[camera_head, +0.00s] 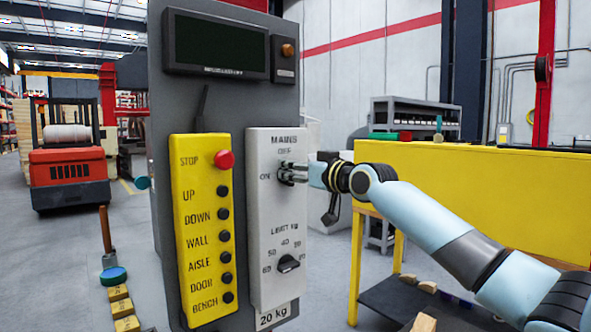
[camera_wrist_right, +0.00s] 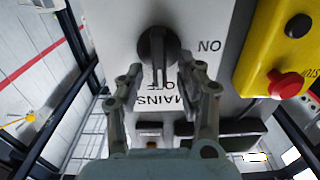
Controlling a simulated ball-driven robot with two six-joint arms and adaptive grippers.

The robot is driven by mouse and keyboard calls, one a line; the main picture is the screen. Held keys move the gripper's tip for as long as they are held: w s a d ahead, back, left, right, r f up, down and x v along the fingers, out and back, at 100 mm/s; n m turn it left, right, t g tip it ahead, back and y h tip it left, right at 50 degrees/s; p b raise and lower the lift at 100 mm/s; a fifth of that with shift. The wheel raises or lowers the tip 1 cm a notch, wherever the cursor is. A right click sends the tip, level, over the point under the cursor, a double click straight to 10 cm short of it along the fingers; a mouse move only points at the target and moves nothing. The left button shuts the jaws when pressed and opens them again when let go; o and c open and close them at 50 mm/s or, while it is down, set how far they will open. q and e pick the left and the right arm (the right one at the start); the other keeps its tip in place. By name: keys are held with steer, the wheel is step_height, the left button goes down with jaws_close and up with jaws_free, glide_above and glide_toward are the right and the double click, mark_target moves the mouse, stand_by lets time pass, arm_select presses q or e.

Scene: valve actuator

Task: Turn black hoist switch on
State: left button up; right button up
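The black mains switch (camera_wrist_right: 157,46) is a round knob with a raised grip on the white panel (camera_head: 262,215). In the right wrist view, which shows the panel upside down, its grip lines up with the OFF label, and ON is off to one side. In the head view my right gripper (camera_head: 290,172) mostly hides the knob beside the ON label. In the wrist view my right gripper (camera_wrist_right: 158,72) is open, with one finger on each side of the knob's grip. I cannot tell whether the fingertips touch it. My left gripper is not in view.
Below the mains switch is a second black knob (camera_head: 288,264) for the weight limit. A yellow button box (camera_head: 203,240) with a red stop button (camera_head: 224,160) hangs to the left. A dark display (camera_head: 217,45) is above. A yellow bench (camera_head: 480,195) stands at right, behind my right arm.

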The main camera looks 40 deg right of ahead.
steer(key=shift+c, duration=0.4)
jaws_close()
